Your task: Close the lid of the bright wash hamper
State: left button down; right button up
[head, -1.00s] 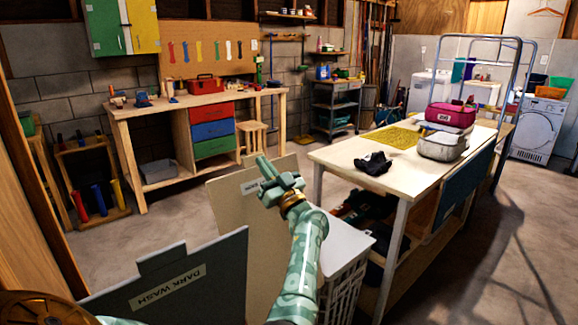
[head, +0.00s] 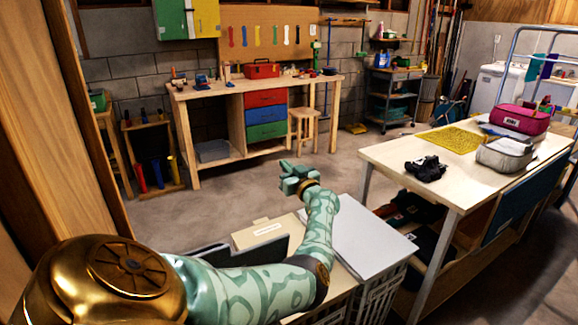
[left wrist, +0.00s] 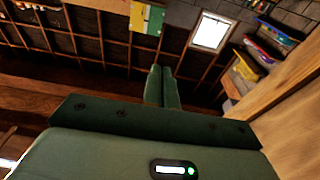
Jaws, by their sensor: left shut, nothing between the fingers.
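The hampers stand in a row at the bottom centre of the head view. The right one has a flat pale lid (head: 362,235) and a white slatted body (head: 380,292). Left of it a cream panel with a label (head: 250,233) shows, and a dark grey lid (head: 214,254) stands in front of it, partly behind my left arm. I cannot read the labels, so I cannot tell which hamper is the bright wash one. My left gripper (head: 290,172) is shut and empty, raised beyond the hampers. Its closed fingers (left wrist: 161,87) also show in the left wrist view. My right gripper is out of view.
A table (head: 400,160) with a dark cloth (head: 425,168) and bags stands close on the right. A workbench (head: 215,95) is at the back. Open floor (head: 200,215) lies between the bench and the hampers. A wooden panel (head: 85,120) rises at the left.

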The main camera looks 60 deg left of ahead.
pick_arm(q)
jog(key=s+d+f+p, duration=0.1)
jog(key=d+f+p, duration=0.1)
jog(key=d, duration=1.4)
jog(key=shift+f+p, duration=0.15)
jog(key=shift+p, duration=0.65)
jog(key=shift+s, duration=0.1)
